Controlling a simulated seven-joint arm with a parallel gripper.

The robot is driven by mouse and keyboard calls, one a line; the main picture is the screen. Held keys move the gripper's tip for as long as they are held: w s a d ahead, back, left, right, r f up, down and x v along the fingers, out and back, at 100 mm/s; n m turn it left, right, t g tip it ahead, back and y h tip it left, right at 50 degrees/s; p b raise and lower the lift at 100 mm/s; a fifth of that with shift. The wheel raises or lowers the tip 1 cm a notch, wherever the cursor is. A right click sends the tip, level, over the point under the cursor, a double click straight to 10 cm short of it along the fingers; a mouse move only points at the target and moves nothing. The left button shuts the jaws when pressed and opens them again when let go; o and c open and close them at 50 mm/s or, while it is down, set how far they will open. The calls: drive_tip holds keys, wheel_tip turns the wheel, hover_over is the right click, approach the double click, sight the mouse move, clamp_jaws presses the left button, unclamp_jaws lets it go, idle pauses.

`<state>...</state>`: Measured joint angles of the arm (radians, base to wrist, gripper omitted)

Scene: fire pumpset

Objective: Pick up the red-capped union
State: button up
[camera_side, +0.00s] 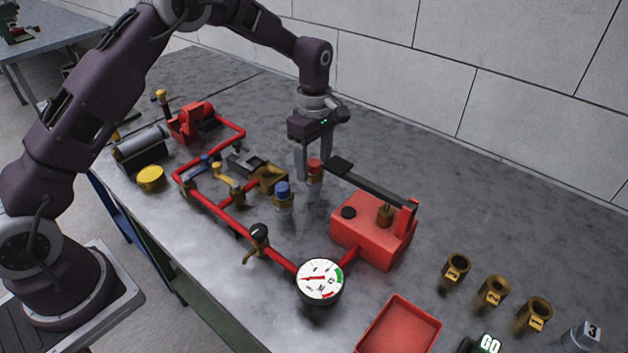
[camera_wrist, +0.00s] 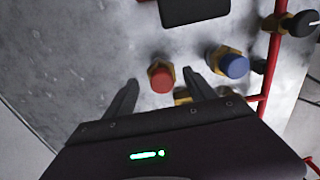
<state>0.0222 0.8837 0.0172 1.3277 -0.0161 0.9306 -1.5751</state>
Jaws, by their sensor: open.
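The red-capped union (camera_side: 315,170) stands upright on the grey table in the side view, with a brass body under its red cap. My gripper (camera_side: 308,176) points down over it and is open. In the wrist view the red-capped union (camera_wrist: 161,75) lies between and slightly beyond the two fingertips of my gripper (camera_wrist: 160,76), and I see no finger clearly touching it. The blue-capped union (camera_side: 283,194) stands close by; in the wrist view it (camera_wrist: 230,63) is just right of the right finger.
A red pump box (camera_side: 368,240) with a black lever (camera_side: 370,181) stands right of the union. Red piping (camera_side: 222,213) with brass valves runs left and front. A gauge (camera_side: 319,281), a red tray (camera_side: 398,325) and numbered brass fittings (camera_side: 495,290) are nearer the front. The table behind is clear.

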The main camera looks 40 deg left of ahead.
sight(314, 174)
wheel_tip(314, 174, down, 4)
drive_tip(key=shift+s+d+r, duration=0.1)
drive_tip(key=shift+s+r, duration=0.05)
drive_tip(key=shift+r, duration=0.05)
clamp_jaws()
drive_tip(key=shift+r, duration=0.1)
